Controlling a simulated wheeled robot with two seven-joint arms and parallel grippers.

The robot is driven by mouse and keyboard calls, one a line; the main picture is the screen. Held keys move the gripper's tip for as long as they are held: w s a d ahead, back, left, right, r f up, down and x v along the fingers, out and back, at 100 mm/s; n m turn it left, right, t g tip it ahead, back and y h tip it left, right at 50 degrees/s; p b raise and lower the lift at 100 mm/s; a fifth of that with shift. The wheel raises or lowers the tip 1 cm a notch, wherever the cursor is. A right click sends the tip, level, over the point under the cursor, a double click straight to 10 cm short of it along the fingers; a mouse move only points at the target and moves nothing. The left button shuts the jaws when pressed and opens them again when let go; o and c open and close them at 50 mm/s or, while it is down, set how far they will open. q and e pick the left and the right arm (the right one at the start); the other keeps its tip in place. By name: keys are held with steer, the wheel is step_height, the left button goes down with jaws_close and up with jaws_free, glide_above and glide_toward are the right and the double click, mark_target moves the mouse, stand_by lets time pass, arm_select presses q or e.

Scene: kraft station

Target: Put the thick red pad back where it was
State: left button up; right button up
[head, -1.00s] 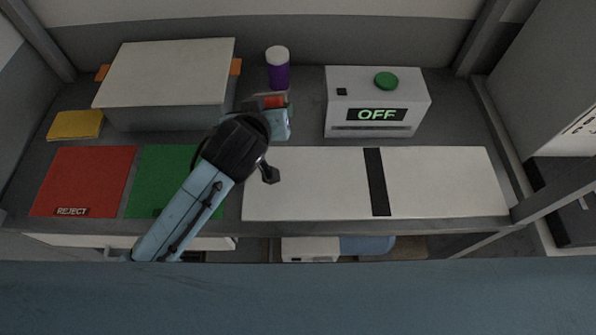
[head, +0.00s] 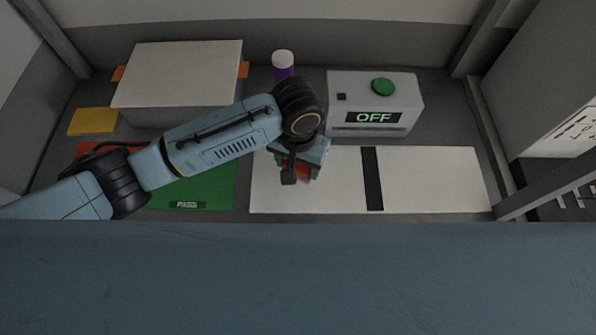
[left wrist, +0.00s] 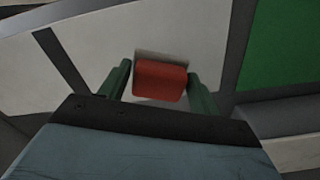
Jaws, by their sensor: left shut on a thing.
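The thick red pad (left wrist: 160,80) is held between the two green fingers of my left gripper (left wrist: 160,88) in the left wrist view. A pale strip shows along the pad's far edge. In the head view my left gripper (head: 303,172) points down over the left part of the white panel (head: 330,195). Only a bit of the red pad (head: 294,171) shows there, because the wrist covers most of it. I cannot tell whether the pad touches the panel. My right gripper is not in view.
A grey box with an OFF display (head: 373,117) and green button stands behind the panel. A purple bottle with a white lid (head: 283,60) stands behind my wrist. A lidded bin (head: 178,75), a yellow pad (head: 93,122) and red and green mats (head: 215,185) are left. The panel's right half is clear.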

mark_target(298, 174)
arm_select(q)
step_height(298, 174, down, 5)
steer(key=shift+r, duration=0.1)
steer(key=o, duration=0.9)
step_height(298, 174, up, 12)
steer(key=shift+p, duration=0.3)
